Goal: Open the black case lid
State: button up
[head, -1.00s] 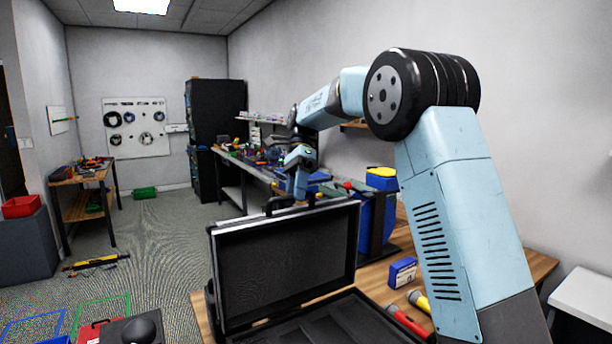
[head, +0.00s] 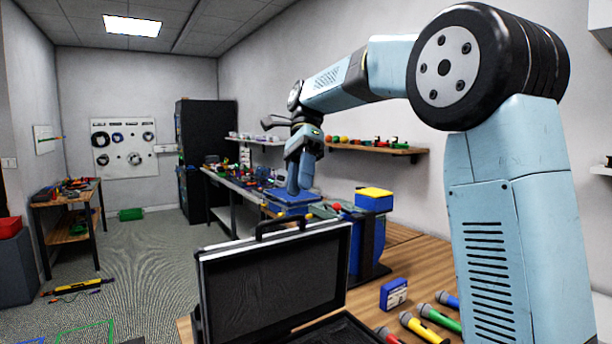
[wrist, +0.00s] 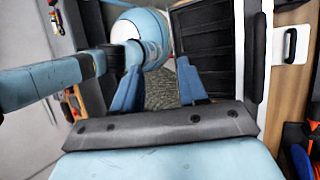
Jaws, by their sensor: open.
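The black case stands open on the wooden bench in the head view. Its lid (head: 275,285) is raised close to upright, with a silver rim and a black handle on its top edge. The dark case base (head: 325,332) is partly cut off by the bottom of the picture. My gripper (head: 298,188) points down behind and above the lid's top edge, apart from it in the picture. In the wrist view my gripper (wrist: 160,92) shows its two blue fingers spread with nothing between them. A dark ribbed panel with a pale rim, likely the case, lies beside the fingers there.
Several coloured microphones (head: 437,318) and a blue box (head: 393,294) lie on the bench right of the case. A blue and yellow container (head: 372,205) stands behind the lid. A long cluttered workbench runs behind. Open floor lies to the left.

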jog(key=shift+s+d+r, duration=0.15)
jog(key=shift+s+r, duration=0.1)
jog(key=shift+s, duration=0.25)
jog(key=shift+s+d+r, duration=0.2)
jog(key=shift+s+r, duration=0.05)
jog(key=shift+s, duration=0.3)
jog(key=shift+s+d+r, duration=0.15)
jog(key=shift+s+r, duration=0.1)
jog(key=shift+s, duration=0.25)
jog(key=shift+s, duration=0.1)
jog(key=s+d+f+n+t+h, duration=0.1)
jog(key=s+d+f+n+t, duration=1.1)
jog(key=s+d+f, duration=0.3)
jog(key=s+d+n, duration=0.1)
jog(key=s+d, duration=0.1)
jog(key=d, duration=0.2)
jog(key=shift+s+f+t+h, duration=0.3)
jog(key=shift+f, duration=0.05)
